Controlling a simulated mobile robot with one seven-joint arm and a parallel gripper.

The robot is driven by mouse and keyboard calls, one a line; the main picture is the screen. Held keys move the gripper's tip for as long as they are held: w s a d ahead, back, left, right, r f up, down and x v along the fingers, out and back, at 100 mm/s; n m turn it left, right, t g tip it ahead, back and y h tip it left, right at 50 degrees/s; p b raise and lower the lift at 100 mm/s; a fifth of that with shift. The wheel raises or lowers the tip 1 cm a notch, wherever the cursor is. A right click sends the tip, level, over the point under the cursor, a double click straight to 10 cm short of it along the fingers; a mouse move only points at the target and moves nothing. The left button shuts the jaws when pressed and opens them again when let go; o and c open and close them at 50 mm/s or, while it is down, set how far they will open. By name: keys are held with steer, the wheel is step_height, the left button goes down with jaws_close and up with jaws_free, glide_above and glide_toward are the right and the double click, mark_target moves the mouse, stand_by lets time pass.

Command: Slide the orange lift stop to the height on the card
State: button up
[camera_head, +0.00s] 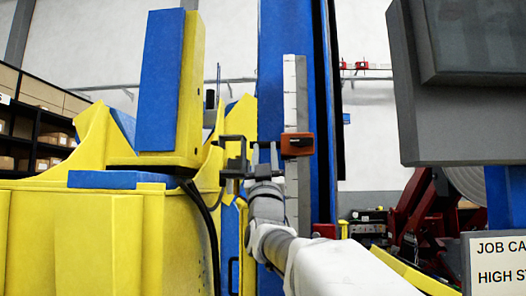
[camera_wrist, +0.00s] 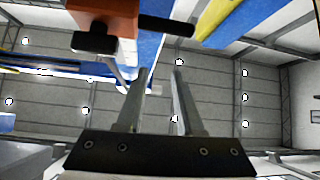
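The orange lift stop (camera_head: 297,145) sits on a pale graduated scale strip (camera_head: 291,92) on the tall blue column (camera_head: 271,45). A dark part juts from its left side. The orange stop (camera_wrist: 108,12) shows there at the top left, with a black knob (camera_wrist: 93,42). The card (camera_head: 500,262) is cut off at the lower right; only "JOB CA" and "HIGH S" read, no height.
The yellow and blue positioner (camera_head: 95,235) fills the left side, with an upright blue and yellow block (camera_head: 168,80). A dark grey box-like body (camera_head: 470,100) hangs at the upper right. A black cable (camera_head: 207,225) runs down beside my arm.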

steer(key=shift+o, duration=1.3)
steer(key=r+n+g+y+p, duration=0.1)
steer(key=n+y, duration=0.1)
steer(key=n, duration=0.1)
steer(key=s+d+r+n+g+y+p, duration=0.1)
steer(key=n+y+p, duration=0.1)
steer(key=n, duration=0.2)
steer(key=d+r+n+g+y+p, duration=0.1)
steer(key=n+g+y+p, duration=0.1)
steer(key=n, duration=0.2)
steer(key=shift+s+r+y, duration=0.2)
steer(key=shift+s+y, duration=0.15)
steer(key=shift+y, duration=0.05)
steer(key=n+g+h+p, duration=0.1)
steer(key=n+g+p, duration=0.4)
steer(key=n, duration=0.5)
glide_toward(263, 145)
steer(key=p+x, duration=0.5)
steer(key=x, duration=0.6)
steer(key=shift+p, duration=0.35)
jaws_close()
